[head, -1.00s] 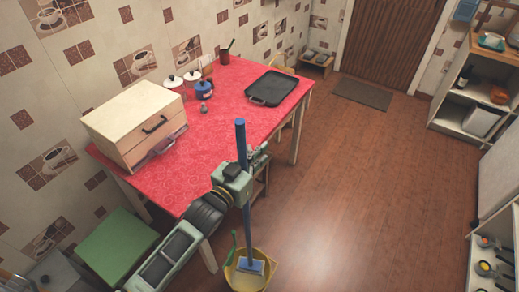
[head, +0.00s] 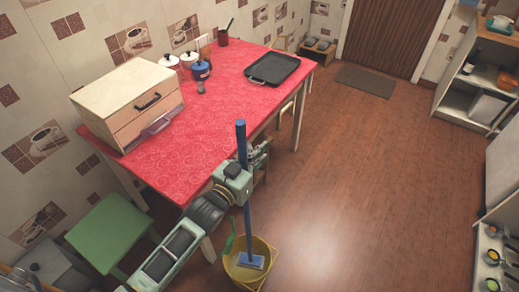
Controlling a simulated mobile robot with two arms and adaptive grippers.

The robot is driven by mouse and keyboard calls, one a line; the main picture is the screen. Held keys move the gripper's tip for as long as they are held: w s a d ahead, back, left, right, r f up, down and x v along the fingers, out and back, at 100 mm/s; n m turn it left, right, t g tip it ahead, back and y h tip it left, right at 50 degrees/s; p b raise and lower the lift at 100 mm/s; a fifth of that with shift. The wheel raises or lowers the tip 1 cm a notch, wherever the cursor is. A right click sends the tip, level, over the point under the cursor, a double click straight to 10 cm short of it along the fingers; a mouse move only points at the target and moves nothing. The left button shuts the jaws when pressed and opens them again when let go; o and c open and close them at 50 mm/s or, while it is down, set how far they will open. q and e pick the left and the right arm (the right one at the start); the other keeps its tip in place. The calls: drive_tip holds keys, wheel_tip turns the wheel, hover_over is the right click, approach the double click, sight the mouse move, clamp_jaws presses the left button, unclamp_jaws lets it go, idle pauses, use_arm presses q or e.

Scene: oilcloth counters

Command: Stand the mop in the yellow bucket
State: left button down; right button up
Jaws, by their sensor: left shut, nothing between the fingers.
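The mop (head: 249,225) has a long blue handle and a flat blue head. It stands nearly upright with its head inside the yellow bucket (head: 262,276) on the floor, in front of the red table. My left arm comes in from the lower left. Its gripper (head: 262,152) is at the upper part of the handle, showing mostly to the right of it. The gripper is shut with nothing held, and the handle partly hides it. A green curved piece shows at the bucket's left side. My right gripper is not in view.
The red-topped table (head: 215,125) holds a wooden drawer box (head: 125,95), canisters (head: 200,70) and a black tray (head: 272,68). A green stool (head: 108,232) stands at the lower left. Open brown floor (head: 350,190) lies to the right, with shelves (head: 480,85) beyond.

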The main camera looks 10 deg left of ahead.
use_arm(q)
wheel_tip(320, 180, down, 16)
drive_tip(key=b, duration=1.1)
drive_tip(key=shift+r, duration=0.2)
drive_tip(key=c, duration=1.9)
unclamp_jaws()
drive_tip(key=shift+o, duration=0.2)
drive_tip(key=v, duration=1.2)
drive_tip(key=shift+f, duration=0.1)
